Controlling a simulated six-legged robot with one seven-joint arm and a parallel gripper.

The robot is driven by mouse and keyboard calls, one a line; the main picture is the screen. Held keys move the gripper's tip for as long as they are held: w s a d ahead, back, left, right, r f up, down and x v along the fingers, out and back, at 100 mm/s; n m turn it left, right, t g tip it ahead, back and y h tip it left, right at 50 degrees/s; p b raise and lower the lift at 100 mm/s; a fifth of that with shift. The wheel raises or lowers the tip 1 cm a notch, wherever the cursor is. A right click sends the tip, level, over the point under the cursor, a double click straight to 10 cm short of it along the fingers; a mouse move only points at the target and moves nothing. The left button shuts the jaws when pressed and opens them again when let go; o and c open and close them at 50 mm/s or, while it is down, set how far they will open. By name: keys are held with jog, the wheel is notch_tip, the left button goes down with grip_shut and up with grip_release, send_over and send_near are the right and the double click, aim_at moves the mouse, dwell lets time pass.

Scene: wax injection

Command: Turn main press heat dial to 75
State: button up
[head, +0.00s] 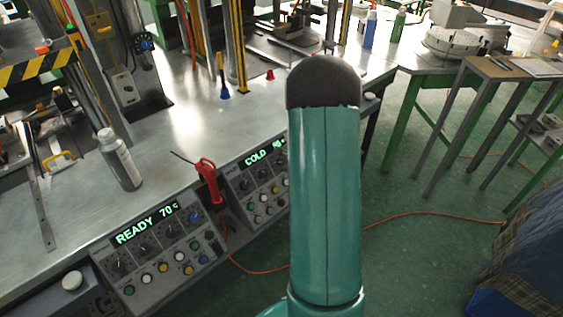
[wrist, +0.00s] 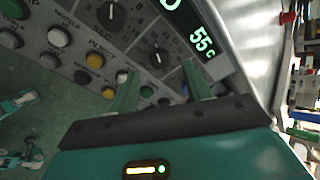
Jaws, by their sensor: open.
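In the wrist view my gripper (wrist: 162,78) is open, with two green fingers reaching toward a sloped control panel (wrist: 135,45). A black dial (wrist: 160,57) shows just beyond and between the fingertips; I cannot tell whether they touch it. A larger black dial (wrist: 112,15) with a scale is up and left of it. The green display (wrist: 195,30) reads 55 c. In the head view the left panel (head: 160,245) reads READY 70 c. The right panel (head: 262,180) reads COLD, its number unclear. My gripper is hidden there. I cannot tell which panel is the main press's.
Coloured push buttons (wrist: 95,61) lie left of the fingers. In the head view a red-handled tool (head: 207,180) stands between the panels, and a white-grey bottle (head: 118,160) stands on the metal bench (head: 165,170). An orange cable (head: 430,213) lies on the green floor.

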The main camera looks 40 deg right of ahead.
aim_at(281, 161)
jog(key=x, duration=0.4)
jog(key=shift+w+f, duration=0.15)
jog(key=shift+w, duration=0.1)
jog(key=c, duration=1)
jog(key=shift+o, duration=0.2)
